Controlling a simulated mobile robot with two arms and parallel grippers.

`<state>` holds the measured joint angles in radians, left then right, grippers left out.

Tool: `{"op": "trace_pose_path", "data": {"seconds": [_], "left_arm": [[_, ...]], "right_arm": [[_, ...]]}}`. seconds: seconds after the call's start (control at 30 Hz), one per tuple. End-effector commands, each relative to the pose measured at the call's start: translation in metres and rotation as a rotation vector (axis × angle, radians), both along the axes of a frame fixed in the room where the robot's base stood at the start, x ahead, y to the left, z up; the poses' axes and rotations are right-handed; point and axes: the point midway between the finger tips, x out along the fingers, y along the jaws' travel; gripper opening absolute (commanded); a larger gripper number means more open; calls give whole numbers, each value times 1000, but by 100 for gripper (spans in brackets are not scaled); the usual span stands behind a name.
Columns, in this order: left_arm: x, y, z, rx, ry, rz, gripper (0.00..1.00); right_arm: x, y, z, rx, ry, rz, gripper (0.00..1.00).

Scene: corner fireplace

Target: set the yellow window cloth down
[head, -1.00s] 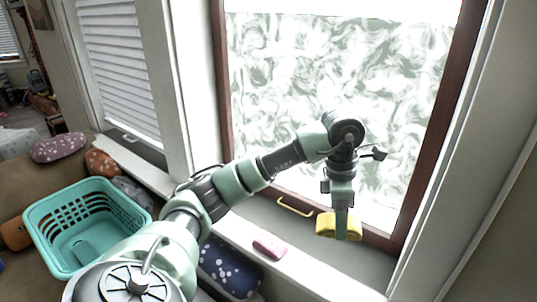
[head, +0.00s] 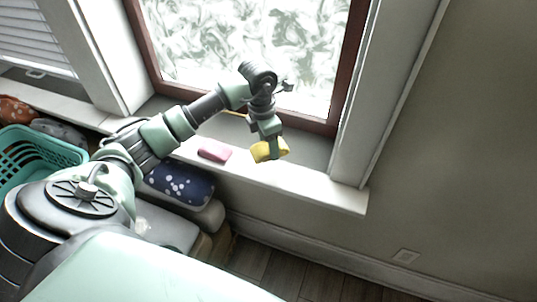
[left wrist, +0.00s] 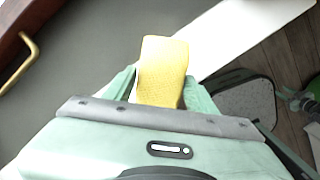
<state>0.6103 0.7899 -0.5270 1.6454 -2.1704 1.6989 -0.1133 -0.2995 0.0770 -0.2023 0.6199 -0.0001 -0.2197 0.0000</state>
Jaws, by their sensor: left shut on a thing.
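The yellow window cloth (head: 268,150) is a folded yellow block in my left gripper (head: 275,148). The gripper is shut on it and holds it at the front part of the window sill (head: 310,183), to the right of a pink block. In the left wrist view the cloth (left wrist: 163,70) sticks out between the two green fingers, with the white sill edge and grey recess beyond it. I cannot tell whether the cloth touches the sill. My right gripper is not in view.
A pink block (head: 214,150) lies on the sill left of the cloth. The sill is bare to the right, up to the wall. A teal basket (head: 40,160) and a dark blue dotted cushion (head: 180,183) are at the left. The window frame (head: 345,75) stands behind.

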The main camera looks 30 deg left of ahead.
Motion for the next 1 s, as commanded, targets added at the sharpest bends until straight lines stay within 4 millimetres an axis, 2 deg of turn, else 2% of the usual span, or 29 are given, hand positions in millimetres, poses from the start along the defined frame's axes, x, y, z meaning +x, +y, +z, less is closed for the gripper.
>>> {"op": "trace_pose_path", "data": {"seconds": [0.27, 0.5, 0.87, 0.9, 0.97, 1.0], "left_arm": [[0, -1, -23, -2, 0, 0, 12], [0, 0, -55, -1, 0, 0, 12], [0, 0, -60, 0, -1, -1, 12], [0, 0, -60, 0, -1, -1, 62], [0, 0, -59, 0, -1, -1, 78], [0, 0, -59, 0, -1, -1, 78]], "right_arm": [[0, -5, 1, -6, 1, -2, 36], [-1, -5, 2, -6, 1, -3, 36], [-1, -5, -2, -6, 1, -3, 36], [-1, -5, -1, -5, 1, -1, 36], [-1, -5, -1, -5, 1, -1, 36], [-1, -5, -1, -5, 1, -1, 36]]}}
